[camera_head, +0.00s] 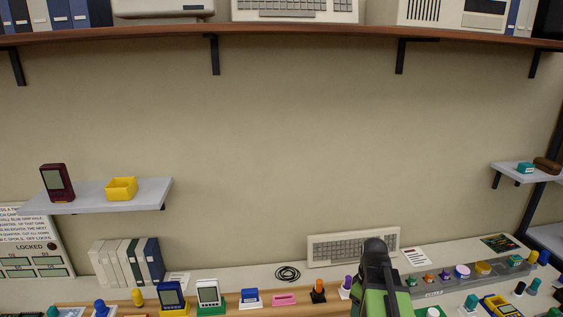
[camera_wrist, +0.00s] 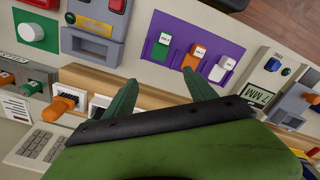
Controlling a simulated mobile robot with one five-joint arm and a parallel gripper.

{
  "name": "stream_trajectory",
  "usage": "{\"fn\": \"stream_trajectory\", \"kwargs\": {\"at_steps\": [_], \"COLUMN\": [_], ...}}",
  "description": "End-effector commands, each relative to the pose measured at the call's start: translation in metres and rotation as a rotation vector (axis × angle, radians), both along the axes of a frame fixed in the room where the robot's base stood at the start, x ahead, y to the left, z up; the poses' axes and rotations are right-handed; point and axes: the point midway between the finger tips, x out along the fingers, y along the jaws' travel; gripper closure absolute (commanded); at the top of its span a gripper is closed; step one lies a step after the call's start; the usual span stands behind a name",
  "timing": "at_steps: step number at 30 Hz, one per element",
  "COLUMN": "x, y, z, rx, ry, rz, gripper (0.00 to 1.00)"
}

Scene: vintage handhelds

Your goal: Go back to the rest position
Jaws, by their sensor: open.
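My gripper (camera_wrist: 162,84) shows in the wrist view with two dark green fingers spread apart and nothing between them. I cannot tell whether the fingertips touch the console. In the head view my green and black arm (camera_head: 376,282) rises at the bottom, right of centre, in front of a beige keyboard (camera_head: 330,249). The fingers cannot be made out there.
A long wooden shelf (camera_head: 290,32) runs across the top. A wall shelf (camera_head: 90,197) at left holds a dark red handheld (camera_head: 56,183) and a yellow bin (camera_head: 121,189). Handhelds, plugs and knobs crowd the bench around my arm.

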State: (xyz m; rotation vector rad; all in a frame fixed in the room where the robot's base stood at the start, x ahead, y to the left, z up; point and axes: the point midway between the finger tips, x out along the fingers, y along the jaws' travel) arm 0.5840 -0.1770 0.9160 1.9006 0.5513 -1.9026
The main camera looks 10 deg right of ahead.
Motion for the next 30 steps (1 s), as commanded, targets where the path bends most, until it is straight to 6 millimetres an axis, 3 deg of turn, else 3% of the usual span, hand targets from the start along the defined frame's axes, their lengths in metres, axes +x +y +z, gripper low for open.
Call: {"fn": "stream_trajectory", "kwargs": {"at_steps": [1, 3, 9, 10, 18, 30], "x": [0.005, 0.009, -0.001, -0.003, -0.009, -0.009], "y": [0.038, 0.081, 0.178, 0.184, 0.182, 0.178], "z": [0.000, 0.000, 0.000, 0.000, 0.000, 0.000], "rx": [-0.001, -0.001, -0.001, -0.001, -0.001, -0.001], "ry": [0.001, 0.001, 0.001, 0.001, 0.001, 0.000], "rz": [0.024, 0.026, -0.088, -0.133, -0.511, -0.566], "gripper": [0.35, 0.35, 0.35, 0.35, 0.35, 0.35]}}
